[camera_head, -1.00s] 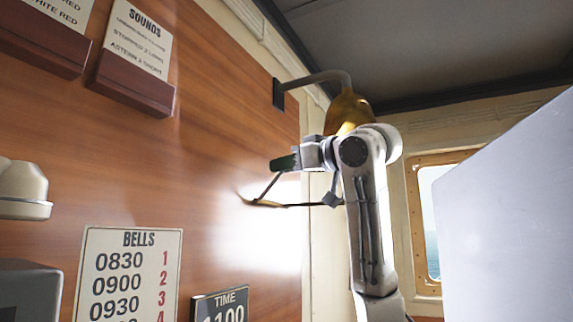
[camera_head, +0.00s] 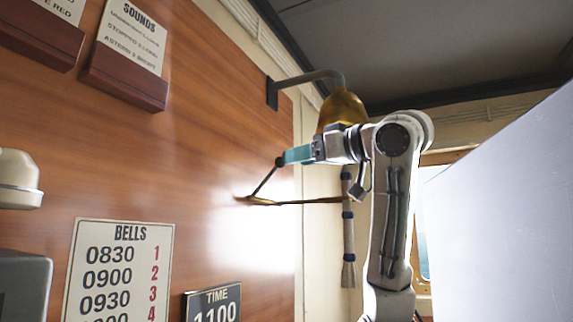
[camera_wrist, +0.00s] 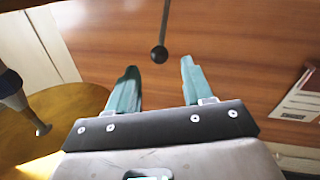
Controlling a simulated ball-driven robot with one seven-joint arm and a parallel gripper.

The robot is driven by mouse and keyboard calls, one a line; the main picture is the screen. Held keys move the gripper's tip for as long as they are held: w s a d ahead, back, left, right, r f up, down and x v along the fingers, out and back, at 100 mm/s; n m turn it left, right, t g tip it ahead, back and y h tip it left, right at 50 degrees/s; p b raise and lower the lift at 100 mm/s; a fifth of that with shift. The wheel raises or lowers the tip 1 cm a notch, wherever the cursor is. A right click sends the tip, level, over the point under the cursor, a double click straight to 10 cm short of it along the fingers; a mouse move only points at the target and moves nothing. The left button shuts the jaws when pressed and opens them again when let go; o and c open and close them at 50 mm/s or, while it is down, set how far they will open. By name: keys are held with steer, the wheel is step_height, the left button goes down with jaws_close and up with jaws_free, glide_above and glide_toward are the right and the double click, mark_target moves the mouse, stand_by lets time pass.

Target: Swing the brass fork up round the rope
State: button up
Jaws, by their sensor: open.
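The brass fork (camera_head: 310,202) is mounted low on the wood wall and reaches right, roughly level, toward the rope. From its wall end a thin dark lever (camera_head: 264,180) slants up to a round black knob (camera_head: 281,162). The rope (camera_head: 348,238), pale with dark bands, hangs below the brass bell (camera_head: 343,108). The fork's tip meets the rope in the picture; I cannot tell whether it is around it. My gripper (camera_head: 285,158) has its teal fingertips at the knob. In the wrist view my gripper (camera_wrist: 157,78) is open, with the knob (camera_wrist: 159,54) centred just beyond the fingertips.
The bell hangs from a bracket (camera_head: 308,83) above my gripper. A pale grey block (camera_head: 505,210) fills the right. A BELLS board (camera_head: 120,270) and a TIME sign (camera_head: 213,303) are below the fork.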

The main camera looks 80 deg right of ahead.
steer(key=shift+v, duration=2.05)
steer(key=shift+s, duration=0.1)
